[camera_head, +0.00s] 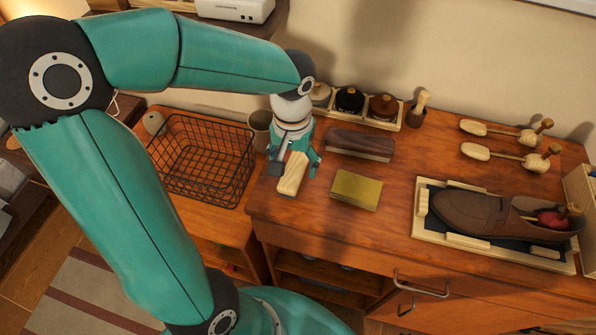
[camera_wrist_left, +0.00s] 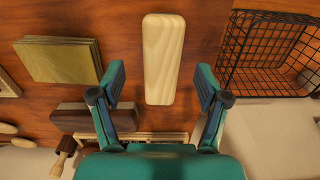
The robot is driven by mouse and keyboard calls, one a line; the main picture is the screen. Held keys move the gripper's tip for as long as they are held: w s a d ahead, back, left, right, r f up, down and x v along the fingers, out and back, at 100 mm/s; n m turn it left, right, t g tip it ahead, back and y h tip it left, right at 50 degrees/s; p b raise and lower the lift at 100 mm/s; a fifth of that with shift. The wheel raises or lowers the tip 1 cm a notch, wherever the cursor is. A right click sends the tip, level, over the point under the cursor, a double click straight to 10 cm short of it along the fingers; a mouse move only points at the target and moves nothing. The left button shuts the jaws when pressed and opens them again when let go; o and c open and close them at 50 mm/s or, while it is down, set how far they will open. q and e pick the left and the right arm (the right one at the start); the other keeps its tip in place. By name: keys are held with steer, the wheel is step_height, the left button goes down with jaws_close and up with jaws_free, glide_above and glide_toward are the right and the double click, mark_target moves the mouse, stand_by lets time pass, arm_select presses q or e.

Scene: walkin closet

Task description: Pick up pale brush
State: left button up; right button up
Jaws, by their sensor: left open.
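The pale brush (camera_head: 291,175) lies on the wooden dresser top, its light wood-grained back facing up. In the left wrist view the pale brush (camera_wrist_left: 163,58) shows whole, upright in the picture, ahead of the fingers. My left gripper (camera_head: 296,162) is above the brush's far end, pointing down. In the left wrist view my left gripper (camera_wrist_left: 161,85) is open, with one finger to each side of the brush's line and nothing between the pads. The height gap to the brush is hard to judge. My right gripper is in neither view.
A dark brush (camera_head: 360,144) and a yellow-green block (camera_head: 356,190) lie to the right of the pale brush. A black wire basket (camera_head: 205,150) stands left. Jars in a tray (camera_head: 340,113) stand behind. A brown shoe (camera_head: 470,215) rests on a board at right.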

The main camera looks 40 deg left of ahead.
mark_target(294, 170)
arm_select(q)
steer(key=f, duration=0.4)
steer(key=shift+w+a+f, duration=0.2)
steer(key=shift+w+f, duration=0.05)
steer(key=c, duration=1.2)
steer(key=shift+c, duration=0.3)
steer(key=shift+r, duration=0.15)
